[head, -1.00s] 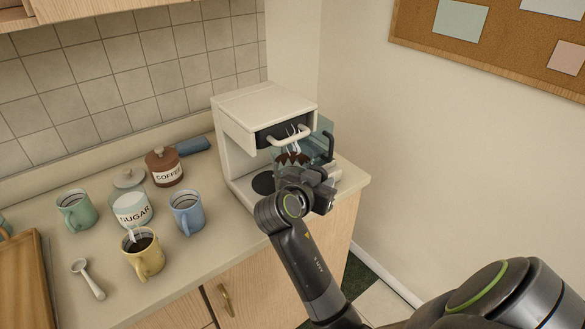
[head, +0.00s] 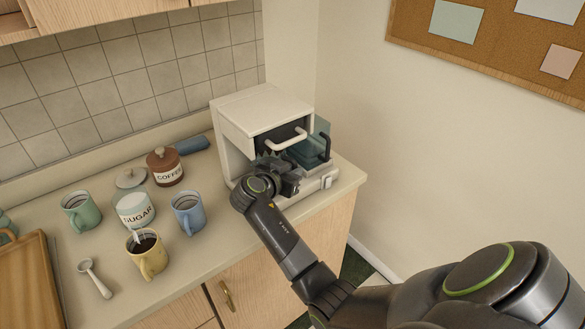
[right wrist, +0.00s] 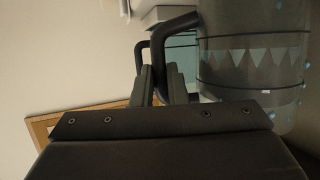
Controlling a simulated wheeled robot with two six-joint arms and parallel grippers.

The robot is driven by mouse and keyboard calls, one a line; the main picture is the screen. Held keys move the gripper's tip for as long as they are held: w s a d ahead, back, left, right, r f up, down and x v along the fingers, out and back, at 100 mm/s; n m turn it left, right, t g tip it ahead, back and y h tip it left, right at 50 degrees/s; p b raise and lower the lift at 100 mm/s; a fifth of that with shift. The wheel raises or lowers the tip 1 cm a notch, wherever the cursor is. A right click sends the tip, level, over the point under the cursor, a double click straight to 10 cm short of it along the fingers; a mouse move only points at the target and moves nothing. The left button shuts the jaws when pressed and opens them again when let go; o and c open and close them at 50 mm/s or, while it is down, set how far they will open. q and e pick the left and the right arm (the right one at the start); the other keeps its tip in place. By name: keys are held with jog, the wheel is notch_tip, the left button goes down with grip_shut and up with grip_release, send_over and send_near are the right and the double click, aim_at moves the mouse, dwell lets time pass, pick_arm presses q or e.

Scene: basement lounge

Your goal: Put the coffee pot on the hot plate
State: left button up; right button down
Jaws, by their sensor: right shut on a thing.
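The coffee pot (head: 268,160) shows only partly in the head view, under the front of the white coffee machine (head: 232,150). The right wrist view shows its grey see-through body (right wrist: 250,75) with a zigzag band and a black handle. My right gripper (head: 286,182) is shut on that handle; the fingers also show in the right wrist view (right wrist: 160,85). The hot plate is hidden behind my gripper and wrist, so I cannot tell whether the pot touches it. My left gripper is not in view.
A blue-tinted see-through tank (head: 313,151) with a dark handle stands at the machine's right side. A white handle (head: 287,138) juts out above the pot. Blue (head: 187,213) and yellow (head: 149,256) mugs, a sugar jar (head: 134,209) and a coffee jar (head: 165,168) stand to the left.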

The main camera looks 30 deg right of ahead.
jog(key=shift+f, duration=0.25)
jog(key=shift+f, duration=0.1)
jog(key=c, duration=1.4)
grip_release()
jog(key=shift+c, duration=0.2)
